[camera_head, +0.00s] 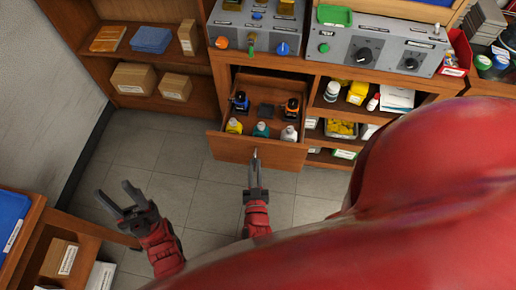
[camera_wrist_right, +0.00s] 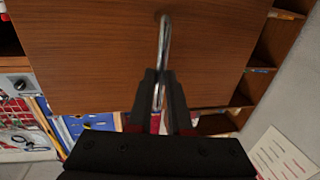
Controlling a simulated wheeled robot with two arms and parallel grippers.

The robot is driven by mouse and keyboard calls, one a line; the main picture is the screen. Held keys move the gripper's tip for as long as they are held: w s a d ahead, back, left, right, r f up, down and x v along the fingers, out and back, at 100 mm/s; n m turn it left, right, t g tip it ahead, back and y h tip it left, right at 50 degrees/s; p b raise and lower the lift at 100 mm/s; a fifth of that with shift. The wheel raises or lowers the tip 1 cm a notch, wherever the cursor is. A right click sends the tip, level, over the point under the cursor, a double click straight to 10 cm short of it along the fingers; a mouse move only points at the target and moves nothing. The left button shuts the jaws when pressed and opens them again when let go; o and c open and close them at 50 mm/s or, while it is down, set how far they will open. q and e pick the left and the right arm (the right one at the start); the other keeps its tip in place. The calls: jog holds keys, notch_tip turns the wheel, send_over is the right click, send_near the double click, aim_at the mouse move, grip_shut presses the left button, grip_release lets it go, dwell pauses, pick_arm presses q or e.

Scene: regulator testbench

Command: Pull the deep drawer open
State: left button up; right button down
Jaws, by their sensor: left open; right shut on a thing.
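The deep drawer (camera_head: 229,148) is a wooden drawer under the grey testbench panels and stands pulled out. Several bottles and small items lie inside it. Its wooden front also fills much of the right wrist view (camera_wrist_right: 100,60). A metal bar handle (camera_wrist_right: 163,45) is fixed to that front. My right gripper (camera_head: 255,170) is at the drawer front, and in the right wrist view its fingers (camera_wrist_right: 159,92) are shut on the handle. My left gripper (camera_head: 118,196) is open and empty over the floor, left of the drawer and apart from it.
Shelves with cardboard boxes (camera_head: 133,78) stand left of the drawer. Open shelves with bottles and a yellow bin (camera_head: 342,128) are to its right. A low wooden shelf unit (camera_head: 30,240) is at the lower left. The tiled floor (camera_head: 160,150) in front of the drawer is clear.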

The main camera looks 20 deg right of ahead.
jog(key=shift+a+v, duration=0.2)
jog(key=shift+v, duration=0.75)
jog(key=shift+a+v, duration=0.15)
jog(key=shift+v, duration=0.8)
jog(key=shift+w, duration=0.15)
jog(key=c, duration=0.8)
grip_release()
jog(key=shift+c, duration=0.2)
